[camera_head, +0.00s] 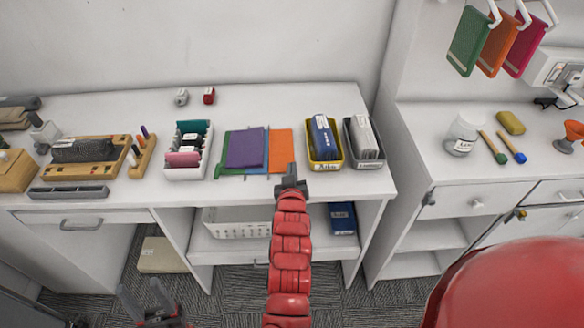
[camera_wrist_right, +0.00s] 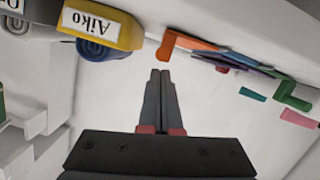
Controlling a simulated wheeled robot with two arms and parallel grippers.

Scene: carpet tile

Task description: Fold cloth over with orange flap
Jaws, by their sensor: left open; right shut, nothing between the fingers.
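The folded cloth lies flat near the front edge of the desk in the head view, with a purple panel (camera_head: 246,147) on top. Its orange flap (camera_head: 281,149) lies on the right side, a green part (camera_head: 229,168) at the left, and a little blue shows at the front. In the right wrist view the orange flap (camera_wrist_right: 192,45) appears almost edge-on beyond the fingertips. My right gripper (camera_head: 291,178) is shut and empty just in front of the orange flap; its fingers (camera_wrist_right: 161,75) meet in the wrist view. My left gripper (camera_head: 147,298) is open and low, below the desk.
A yellow bin (camera_head: 324,165) and a dark bin (camera_head: 364,163) stand right of the cloth. A white tray (camera_head: 188,172) stands left of it. A white basket (camera_head: 236,224) sits on the shelf below.

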